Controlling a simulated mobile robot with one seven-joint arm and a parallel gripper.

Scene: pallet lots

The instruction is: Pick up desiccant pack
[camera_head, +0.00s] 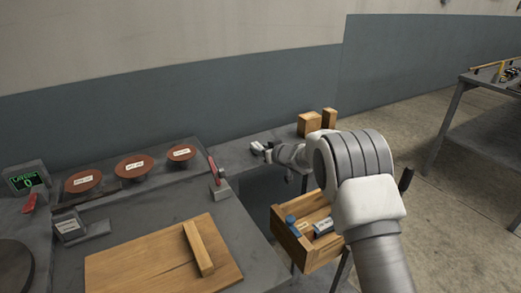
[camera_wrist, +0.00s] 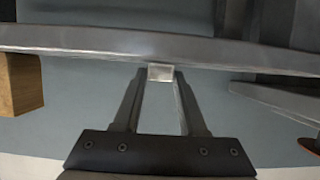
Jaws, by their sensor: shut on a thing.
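My gripper (camera_wrist: 160,80) reaches away from the camera in the wrist view, its two dark fingers shut on a small pale pack, which I take to be the desiccant pack (camera_wrist: 160,72). The pack sits between the fingertips, in front of the grey table edge. In the head view my gripper (camera_head: 266,150) is over the narrow grey side table, left of its wooden blocks. A small whitish item (camera_head: 257,146) shows at its tips there. My arm hides part of the table. I cannot tell whether the pack touches the tabletop.
Wooden blocks (camera_head: 309,124) stand at the side table's far end. A wooden crate (camera_head: 291,247) with a blue-capped bottle and a labelled item is below my arm. A wooden board (camera_head: 150,262) with a bar and several red-brown discs (camera_head: 133,165) are on the left bench.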

